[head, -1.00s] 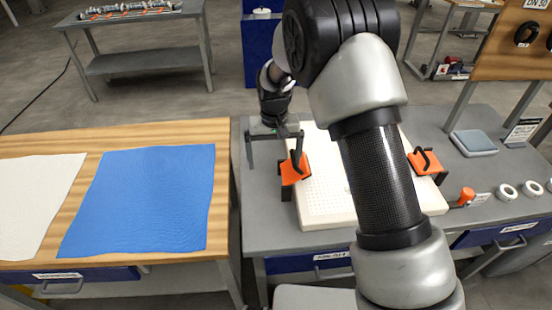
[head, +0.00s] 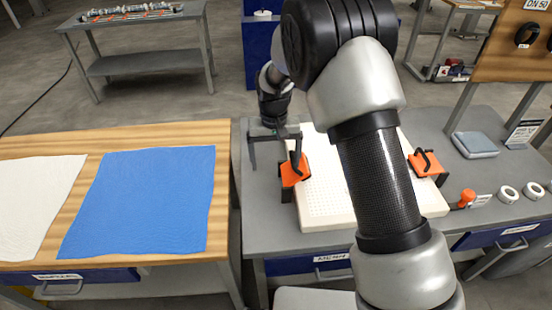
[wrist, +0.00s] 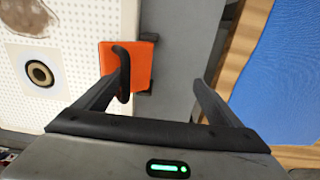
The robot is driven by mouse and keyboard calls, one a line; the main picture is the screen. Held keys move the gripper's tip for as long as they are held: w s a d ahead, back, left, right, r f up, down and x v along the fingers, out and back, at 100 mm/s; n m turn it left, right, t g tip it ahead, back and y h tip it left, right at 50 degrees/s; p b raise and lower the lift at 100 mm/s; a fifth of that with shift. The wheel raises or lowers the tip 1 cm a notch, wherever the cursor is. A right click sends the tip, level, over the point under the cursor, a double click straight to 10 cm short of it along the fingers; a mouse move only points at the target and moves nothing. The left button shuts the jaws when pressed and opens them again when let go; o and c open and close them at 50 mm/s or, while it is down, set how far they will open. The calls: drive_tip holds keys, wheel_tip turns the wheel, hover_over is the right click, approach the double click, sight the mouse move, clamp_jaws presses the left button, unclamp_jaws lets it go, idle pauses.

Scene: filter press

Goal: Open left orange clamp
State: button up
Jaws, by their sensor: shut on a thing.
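The left orange clamp (head: 292,177) sits on the left edge of the white perforated plate (head: 325,205). Its black handle stands up from the orange block. In the wrist view the clamp (wrist: 143,62) shows left of centre, with the handle at the inner side of my left finger. In the wrist view my gripper (wrist: 158,88) has the right finger out over the grey table. The right orange clamp (head: 426,163) is on the plate's far side. My arm hides the plate's middle.
A wooden table (head: 222,190) with a blue cloth (head: 145,200) and a white cloth (head: 35,200) stands to the left. White rings (head: 507,193) and an orange-topped object (head: 467,198) lie at the right of the grey table. Grey tabletop (head: 262,220) left of the plate is clear.

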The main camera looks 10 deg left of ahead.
drive_tip(key=shift+s+a+f, duration=0.1)
drive_tip(key=shift+s+a, duration=0.2)
drive_tip(key=shift+a, duration=0.25)
drive_tip(key=shift+s+a+f, duration=0.1)
drive_tip(key=shift+s+a, duration=0.2)
drive_tip(key=shift+a, duration=0.25)
drive_tip(key=shift+c, duration=1.1)
drive_tip(key=shift+w+a+r+g+p, duration=0.15)
drive_tip(key=shift+a+r+g+p, duration=0.15)
drive_tip(key=shift+p, duration=0.2)
drive_tip(key=c, duration=0.6)
drive_tip(key=shift+o, duration=0.2)
drive_tip(key=r+p, duration=0.2)
drive_tip(key=r, duration=0.1)
drive_tip(key=r+p, duration=0.1)
drive_tip(key=r, duration=0.1)
drive_tip(key=shift+w+d+r, duration=0.1)
drive_tip(key=shift+d, duration=0.25)
